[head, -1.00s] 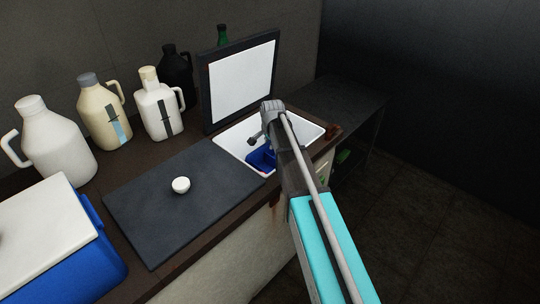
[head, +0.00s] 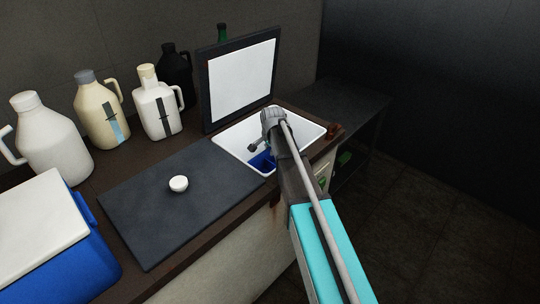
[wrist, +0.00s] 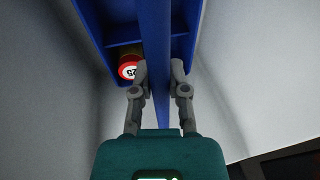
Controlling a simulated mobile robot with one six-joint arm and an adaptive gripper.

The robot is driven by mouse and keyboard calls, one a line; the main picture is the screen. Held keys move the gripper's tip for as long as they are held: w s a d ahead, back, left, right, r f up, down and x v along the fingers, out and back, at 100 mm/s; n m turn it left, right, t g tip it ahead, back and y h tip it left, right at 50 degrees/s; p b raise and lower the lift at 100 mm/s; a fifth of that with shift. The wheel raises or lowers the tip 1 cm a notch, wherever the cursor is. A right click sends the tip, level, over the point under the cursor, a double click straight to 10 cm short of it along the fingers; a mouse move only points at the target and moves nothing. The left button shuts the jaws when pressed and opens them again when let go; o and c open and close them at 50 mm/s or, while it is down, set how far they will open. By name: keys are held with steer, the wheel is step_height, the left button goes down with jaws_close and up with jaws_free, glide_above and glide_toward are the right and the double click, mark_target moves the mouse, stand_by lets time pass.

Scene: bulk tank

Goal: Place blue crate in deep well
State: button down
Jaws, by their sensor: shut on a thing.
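The blue crate (head: 262,162) is inside the white well (head: 231,142), mostly hidden behind my arm in the head view. In the wrist view the crate (wrist: 118,12) fills the upper middle, with the well's pale walls on both sides. My gripper (wrist: 160,72) is shut on a blue upright part of the crate, one finger on each side. A round item with a red ring and a number (wrist: 129,70) lies in a compartment of the crate. In the head view my gripper (head: 257,148) is over the well, its fingertips partly hidden. Whether the crate touches the well floor cannot be seen.
The well's raised lid (head: 243,80) stands behind it. A dark closed lid with a white knob (head: 178,183) lies to the left. Several jugs (head: 103,112) line the wall. A blue cooler (head: 85,270) stands front left. A dark red object (head: 334,131) sits right of the well.

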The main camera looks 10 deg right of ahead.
steer(key=shift+f, duration=0.4)
steer(key=c, duration=0.6)
jaws_free()
steer(key=shift+c, duration=0.2)
steer(key=shift+r, duration=0.25)
steer(key=p+v, duration=1.1)
steer(key=shift+r, duration=0.3)
steer(key=shift+s, duration=0.15)
